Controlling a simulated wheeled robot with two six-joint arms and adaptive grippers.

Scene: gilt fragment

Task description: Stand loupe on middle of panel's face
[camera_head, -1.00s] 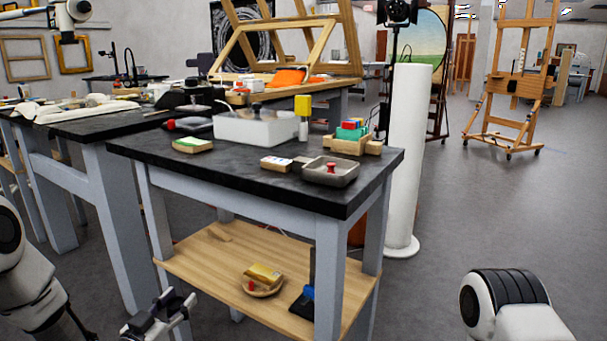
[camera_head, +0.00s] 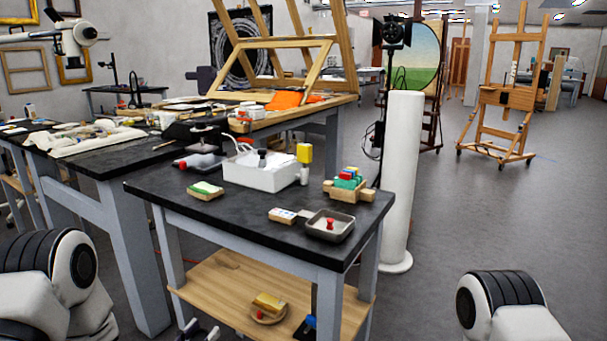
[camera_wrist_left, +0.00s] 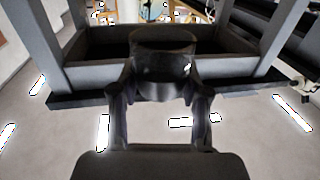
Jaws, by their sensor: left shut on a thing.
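My left gripper (camera_wrist_left: 158,105) is shut on a dark, glossy round cylinder (camera_wrist_left: 165,72), which looks like the loupe. It sits between the two fingers in the left wrist view, and its far end is hidden. In the head view only the tips of my left gripper (camera_head: 199,334) show at the bottom edge, low in front of the black-topped table (camera_head: 225,215); the held piece cannot be made out there. I cannot tell for sure which thing is the panel. My right gripper is out of view.
On the table stand a white box (camera_head: 262,178), a grey tray (camera_head: 330,228), a wooden block rack (camera_head: 347,187) and a green-topped block (camera_head: 205,190). A lower shelf (camera_head: 225,280) holds a yellow piece (camera_head: 268,302). A white column (camera_head: 402,180) stands right; the table's front middle is clear.

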